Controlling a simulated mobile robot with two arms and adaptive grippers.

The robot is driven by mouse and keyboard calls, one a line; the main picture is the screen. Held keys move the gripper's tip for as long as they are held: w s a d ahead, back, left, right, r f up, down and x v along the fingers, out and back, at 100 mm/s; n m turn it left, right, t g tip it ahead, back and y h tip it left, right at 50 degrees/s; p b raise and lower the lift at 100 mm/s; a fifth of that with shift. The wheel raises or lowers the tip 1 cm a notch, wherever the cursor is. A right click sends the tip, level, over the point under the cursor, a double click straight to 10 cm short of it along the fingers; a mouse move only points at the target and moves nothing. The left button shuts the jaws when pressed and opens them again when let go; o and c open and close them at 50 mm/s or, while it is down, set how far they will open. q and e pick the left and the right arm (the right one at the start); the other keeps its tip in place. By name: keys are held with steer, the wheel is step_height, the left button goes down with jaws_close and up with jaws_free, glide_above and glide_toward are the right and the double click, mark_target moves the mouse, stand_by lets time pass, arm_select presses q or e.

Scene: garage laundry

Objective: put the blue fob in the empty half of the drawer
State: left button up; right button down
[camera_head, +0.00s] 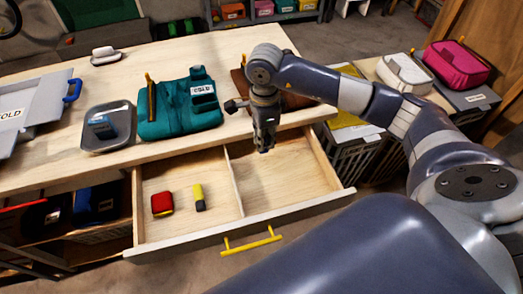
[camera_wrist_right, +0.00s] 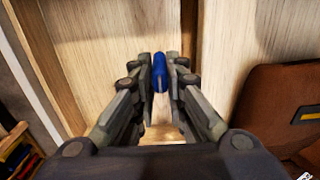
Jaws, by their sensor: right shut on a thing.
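My right gripper (camera_head: 265,148) points down over the right half of the open drawer (camera_head: 190,240). In the right wrist view my right gripper (camera_wrist_right: 160,75) is shut on the blue fob (camera_wrist_right: 159,72), which sits between its fingertips. In the head view the fob cannot be made out. A divider (camera_head: 234,182) splits the drawer. The left half holds a red item (camera_head: 162,203) and a yellow and black item (camera_head: 199,197). The right half (camera_head: 275,180) shows bare wood with nothing lying in it. My left gripper is out of view.
Bins with white and pink things (camera_head: 455,62) stand to the right.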

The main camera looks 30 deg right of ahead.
mark_target(263, 152)
steer(key=shift+f, duration=0.4)
steer(key=shift+a+f, duration=0.1)
steer(key=shift+f, duration=0.15)
step_height(263, 152, down, 3)
steer(key=shift+a+f, duration=0.1)
steer(key=shift+f, duration=0.15)
steer(key=c, duration=1.9)
jaws_free()
steer(key=o, duration=0.3)
steer(key=shift+r+p, duration=0.35)
step_height(263, 152, up, 11)
steer(key=shift+f+b, duration=0.15)
steer(key=shift+b, duration=0.5)
steer(key=shift+r, duration=0.5)
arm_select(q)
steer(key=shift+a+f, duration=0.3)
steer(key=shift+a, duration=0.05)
